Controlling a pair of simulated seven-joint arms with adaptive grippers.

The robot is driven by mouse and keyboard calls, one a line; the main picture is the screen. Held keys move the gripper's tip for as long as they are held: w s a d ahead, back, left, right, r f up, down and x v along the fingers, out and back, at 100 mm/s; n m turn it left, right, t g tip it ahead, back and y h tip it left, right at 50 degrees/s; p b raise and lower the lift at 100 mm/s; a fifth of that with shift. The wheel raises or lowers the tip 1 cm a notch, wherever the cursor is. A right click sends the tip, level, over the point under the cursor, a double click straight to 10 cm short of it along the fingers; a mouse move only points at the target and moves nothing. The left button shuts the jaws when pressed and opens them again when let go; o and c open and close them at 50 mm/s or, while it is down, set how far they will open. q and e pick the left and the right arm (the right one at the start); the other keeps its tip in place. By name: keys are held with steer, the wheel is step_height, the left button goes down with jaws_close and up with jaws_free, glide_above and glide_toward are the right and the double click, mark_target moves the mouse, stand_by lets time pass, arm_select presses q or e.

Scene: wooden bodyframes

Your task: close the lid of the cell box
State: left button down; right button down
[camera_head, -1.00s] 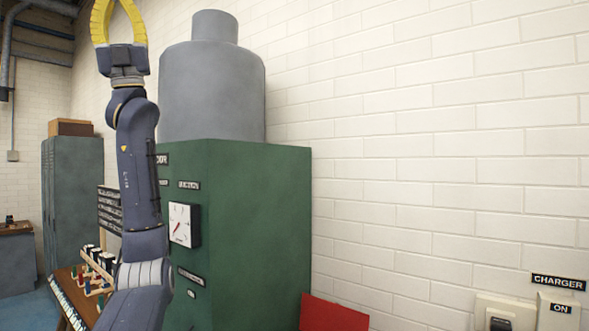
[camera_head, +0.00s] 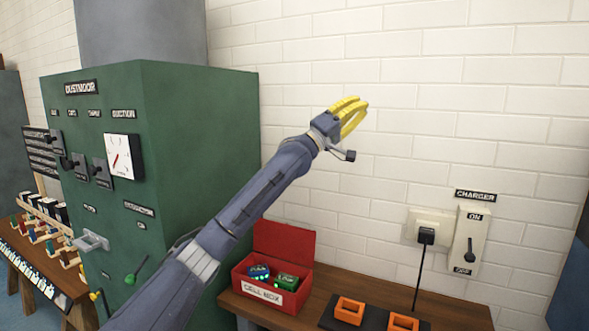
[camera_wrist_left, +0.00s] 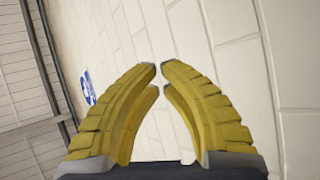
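The red cell box (camera_head: 278,297) stands on the wooden bench, with a "CELL BOX" label on its front. Its red lid (camera_head: 284,240) is up, tilted back behind the box. A blue cell (camera_head: 259,272) and a green cell (camera_head: 287,282) sit inside. My left gripper (camera_head: 358,112) is up in the air in front of the white wall, above and to the right of the box, touching nothing. In the left wrist view its yellow fingers (camera_wrist_left: 160,80) are empty, with a small gap between the tips. My right gripper is in neither view.
The wooden bench (camera_head: 455,308) also carries two orange holders (camera_head: 349,310) on a dark mat. A charger switch (camera_head: 470,240) and a plug (camera_head: 427,235) with a hanging cable are on the wall. The green cabinet (camera_head: 195,165) stands left of the box, partly behind my left arm.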

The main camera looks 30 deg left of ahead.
arm_select(q)
steer(key=w+d+f+n+g+h, duration=0.1)
steer(key=w+d+f+n+g, duration=0.2)
steer(key=d+f, duration=0.85)
steer(key=d+f+n+g, duration=0.45)
steer(key=d+f, duration=0.35)
steer(key=f, duration=0.6)
steer(key=w+a+m+g+y, duration=0.1)
steer(key=w+a+m+y, duration=0.25)
steer(key=a+m, duration=0.4)
steer(key=a+f+m+g+y, duration=0.3)
steer(key=a+f+m+g, duration=0.1)
steer(key=a+f, duration=0.6)
steer(key=s+a+r+g+y, duration=0.1)
steer(key=s+a+r+y, duration=0.2)
steer(key=a, duration=0.9)
steer(key=s+a+r+g+y, duration=0.1)
steer(key=s+a+y, duration=0.3)
steer(key=a, duration=0.8)
step_height(320, 180, down, 8)
steer(key=w+y, duration=0.1)
steer(key=shift+w+a+r, duration=0.15)
steer(key=shift+w+a, duration=0.15)
steer(key=shift+w, duration=0.1)
